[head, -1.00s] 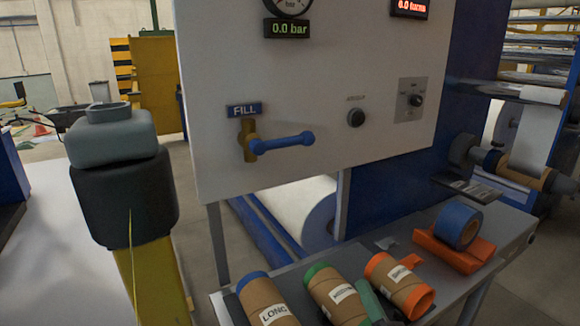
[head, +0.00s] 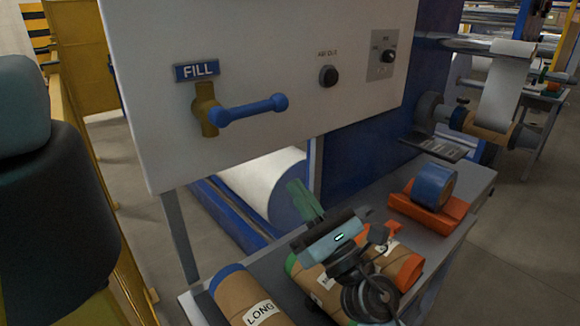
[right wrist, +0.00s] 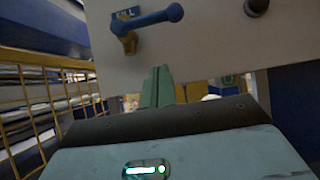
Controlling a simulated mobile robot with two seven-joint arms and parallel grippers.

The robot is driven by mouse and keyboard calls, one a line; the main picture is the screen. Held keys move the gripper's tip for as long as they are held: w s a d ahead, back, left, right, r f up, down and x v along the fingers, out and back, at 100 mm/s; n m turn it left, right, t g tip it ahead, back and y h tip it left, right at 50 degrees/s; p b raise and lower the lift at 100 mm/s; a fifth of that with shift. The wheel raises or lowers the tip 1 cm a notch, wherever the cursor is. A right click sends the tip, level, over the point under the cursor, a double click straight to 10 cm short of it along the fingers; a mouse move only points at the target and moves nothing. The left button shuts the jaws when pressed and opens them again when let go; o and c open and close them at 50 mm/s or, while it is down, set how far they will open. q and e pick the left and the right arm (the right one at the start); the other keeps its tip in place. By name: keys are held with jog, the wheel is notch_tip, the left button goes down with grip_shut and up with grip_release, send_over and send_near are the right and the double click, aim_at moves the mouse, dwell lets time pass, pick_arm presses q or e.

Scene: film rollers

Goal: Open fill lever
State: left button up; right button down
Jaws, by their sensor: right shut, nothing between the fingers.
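The fill lever (head: 248,109) is a blue handle on a brass valve (head: 206,110) under the FILL sign (head: 197,71) on a white panel. The handle points right and slightly up, about level. It also shows at the top of the right wrist view (right wrist: 155,18). My right gripper (head: 297,188) is shut and empty, below and to the right of the lever, apart from it. Its green fingers (right wrist: 157,85) point up toward the panel in the right wrist view. My left gripper does not show.
A grey table (head: 470,185) holds cardboard cores, including one labelled LONG (head: 247,303), and a blue roll (head: 434,187) on an orange piece (head: 428,208). My right arm covers part of the cores. A yellow frame (head: 85,130) stands at left. The air before the lever is clear.

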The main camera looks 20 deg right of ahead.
aim_at(252, 109)
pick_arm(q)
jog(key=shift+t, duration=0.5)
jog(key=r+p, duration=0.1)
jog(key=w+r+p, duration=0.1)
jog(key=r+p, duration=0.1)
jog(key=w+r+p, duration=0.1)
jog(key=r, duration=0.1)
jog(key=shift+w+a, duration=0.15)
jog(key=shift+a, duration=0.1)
pick_arm(e)
jog(key=s+r+x, duration=0.1)
jog(key=r+x, duration=0.1)
jog(key=x, duration=0.9)
jog(key=shift+r, duration=0.35)
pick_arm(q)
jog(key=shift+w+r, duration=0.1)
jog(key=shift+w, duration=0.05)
pick_arm(e)
jog(key=shift+d+r, duration=0.1)
jog(key=shift+d, duration=0.1)
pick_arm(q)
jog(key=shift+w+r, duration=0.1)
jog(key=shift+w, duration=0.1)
pick_arm(e)
jog(key=shift+r+n+g+y, duration=0.15)
jog(key=shift+n+g+y, duration=0.15)
jog(key=shift+n+y, duration=0.35)
